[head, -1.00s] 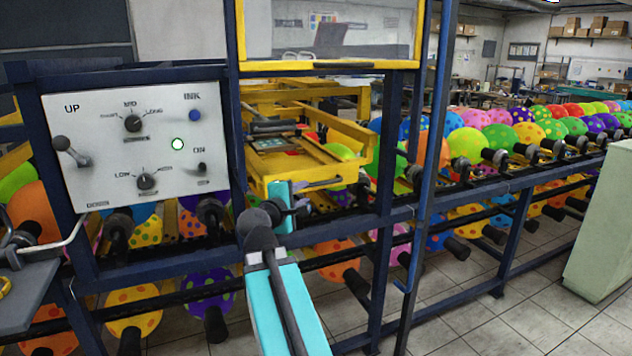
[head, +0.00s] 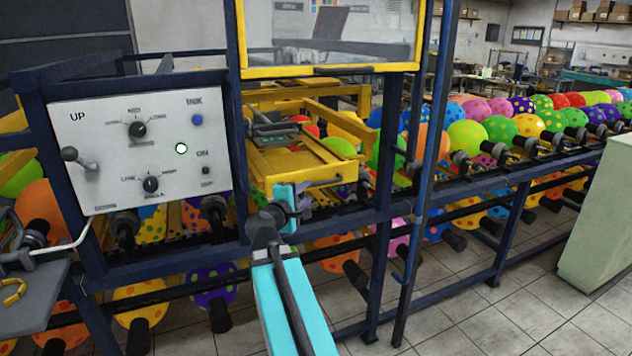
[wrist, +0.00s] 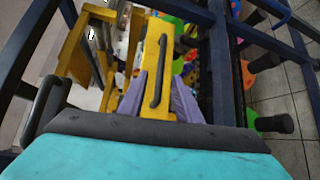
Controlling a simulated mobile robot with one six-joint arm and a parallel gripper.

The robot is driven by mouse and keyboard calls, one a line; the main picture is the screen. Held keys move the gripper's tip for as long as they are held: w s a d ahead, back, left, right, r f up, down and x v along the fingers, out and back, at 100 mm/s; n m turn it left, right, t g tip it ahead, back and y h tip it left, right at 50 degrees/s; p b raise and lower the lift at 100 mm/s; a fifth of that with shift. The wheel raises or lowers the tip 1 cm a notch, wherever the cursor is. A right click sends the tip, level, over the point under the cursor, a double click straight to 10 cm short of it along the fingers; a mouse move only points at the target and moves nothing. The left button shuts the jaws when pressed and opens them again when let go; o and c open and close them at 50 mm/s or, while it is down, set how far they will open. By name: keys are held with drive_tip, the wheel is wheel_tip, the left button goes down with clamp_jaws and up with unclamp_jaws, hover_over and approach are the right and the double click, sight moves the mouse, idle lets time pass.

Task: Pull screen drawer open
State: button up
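The screen drawer (head: 310,164) is a yellow frame in the machine's middle opening, in the head view. A dark bar handle (head: 322,182) is on its front. In the wrist view the handle (wrist: 158,72) runs lengthwise along the yellow drawer front (wrist: 164,98). My gripper (head: 304,208) is just in front of the drawer front, near the handle's left end. In the wrist view its two purple-grey fingers (wrist: 158,98) are apart, one on either side of the yellow front, with the handle's near end between them. No grip on the handle shows.
A white control panel (head: 140,147) with knobs and a lever is at the left. Dark blue frame posts (head: 421,170) and rails stand beside my arm. Spotted balloons (head: 467,137) line the machine. A pale green cabinet (head: 598,215) is at the right; tiled floor lies between.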

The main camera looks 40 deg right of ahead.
sight(317, 185)
drive_tip(key=shift+w+d+p, duration=0.15)
drive_tip(key=shift+d+p, duration=0.25)
drive_tip(key=shift+p, duration=1.5)
drive_tip(key=shift+p+x, duration=1)
drive_tip(key=shift+x, duration=3.1)
drive_tip(key=shift+f, duration=0.2)
clamp_jaws()
drive_tip(key=shift+a, duration=0.2)
drive_tip(key=shift+d, duration=0.15)
